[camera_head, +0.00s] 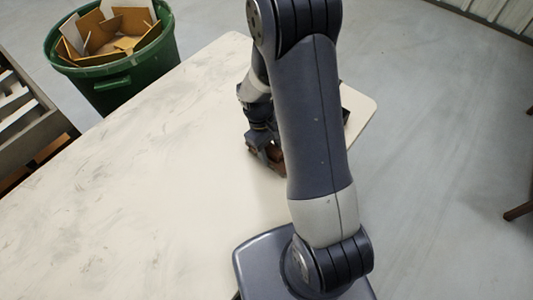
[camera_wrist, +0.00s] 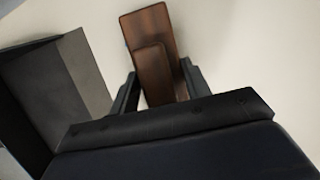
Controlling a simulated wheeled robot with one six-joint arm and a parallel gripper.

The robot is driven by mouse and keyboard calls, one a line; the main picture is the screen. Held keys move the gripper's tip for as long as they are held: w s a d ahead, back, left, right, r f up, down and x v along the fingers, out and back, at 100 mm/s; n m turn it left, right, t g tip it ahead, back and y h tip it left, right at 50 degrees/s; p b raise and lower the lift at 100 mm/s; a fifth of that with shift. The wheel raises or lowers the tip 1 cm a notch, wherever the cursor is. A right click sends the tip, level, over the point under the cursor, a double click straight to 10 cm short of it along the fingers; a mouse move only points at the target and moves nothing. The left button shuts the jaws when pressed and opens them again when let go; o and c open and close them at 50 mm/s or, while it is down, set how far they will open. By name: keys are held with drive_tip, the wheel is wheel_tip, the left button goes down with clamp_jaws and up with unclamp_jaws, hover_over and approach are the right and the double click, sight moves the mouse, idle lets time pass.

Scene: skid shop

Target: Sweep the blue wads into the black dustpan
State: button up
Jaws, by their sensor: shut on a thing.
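My gripper (camera_wrist: 160,80) is shut on a brown wooden sweeping tool (camera_wrist: 152,28), which has a smaller block on top of a longer one. In the head view my gripper (camera_head: 266,150) is low over the table's right part, partly hidden by my arm. The black dustpan (camera_wrist: 28,85) is left of the gripper in the wrist view, apart from the tool, with a greyish inner face showing. I see no blue wads in either view; my arm hides part of the table.
The pale, smudged table (camera_head: 130,170) is bare on its left and middle. A green bin (camera_head: 120,85) of cardboard scraps stands beyond its far edge. A wooden pallet-like rack (camera_head: 30,125) is at the left. Grey floor (camera_head: 440,150) is open at the right.

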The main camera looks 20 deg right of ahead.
drive_tip(key=shift+w+d, duration=0.5)
drive_tip(key=shift+d, duration=0.35)
drive_tip(key=shift+w+d, duration=0.45)
drive_tip(key=shift+d, duration=0.35)
drive_tip(key=shift+w+d, duration=0.5)
drive_tip(key=shift+d, duration=0.35)
drive_tip(key=shift+w+d+r+p, duration=0.15)
drive_tip(key=shift+w+d, duration=0.6)
drive_tip(key=shift+d, duration=0.55)
drive_tip(key=shift+w+d+r+p, duration=0.15)
drive_tip(key=shift+w+d, duration=0.65)
drive_tip(key=shift+d, duration=0.55)
drive_tip(key=shift+w+d+r+p, duration=0.15)
drive_tip(key=shift+w+d, duration=0.6)
drive_tip(key=shift+d, duration=0.55)
drive_tip(key=shift+f, duration=0.1)
wheel_tip(320, 180, up, 9)
drive_tip(key=p, duration=0.6)
drive_tip(key=shift+a, duration=0.1)
drive_tip(key=a+f+m+y, duration=0.1)
drive_tip(key=a+m, duration=0.5)
drive_tip(key=a, duration=0.7)
drive_tip(key=shift+f+y, duration=0.3)
drive_tip(key=shift+f, duration=0.05)
